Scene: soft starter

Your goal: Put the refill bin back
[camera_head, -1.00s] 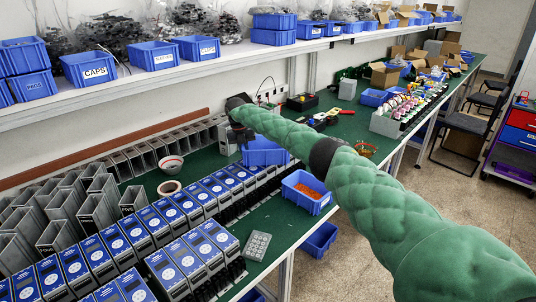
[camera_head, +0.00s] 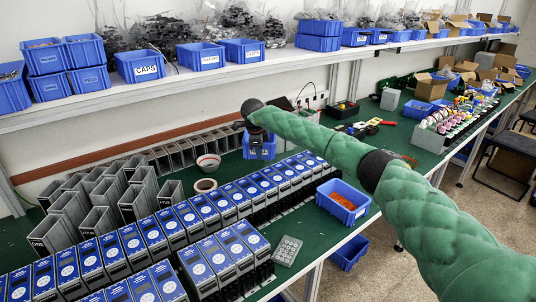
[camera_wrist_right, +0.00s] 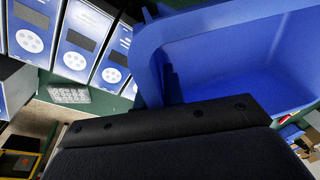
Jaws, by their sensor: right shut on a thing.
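My right arm, in a green padded cover, reaches from the lower right to the back of the green bench. My right gripper (camera_head: 258,133) is shut on a blue bin (camera_head: 260,151). In the head view the bin hangs below the gripper, beyond the rows of blue-faced units. In the right wrist view the bin (camera_wrist_right: 245,60) fills the upper right, and the inside that shows is bare blue. The dark gripper body (camera_wrist_right: 170,140) hides its near rim and the fingertips. My left gripper is not in view.
A shelf (camera_head: 190,85) with several blue bins (camera_head: 140,66) runs above the bench. Blue-faced units (camera_head: 212,262) and open grey housings (camera_head: 100,222) crowd the left. A blue bin of orange parts (camera_head: 343,202) stands at the front edge.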

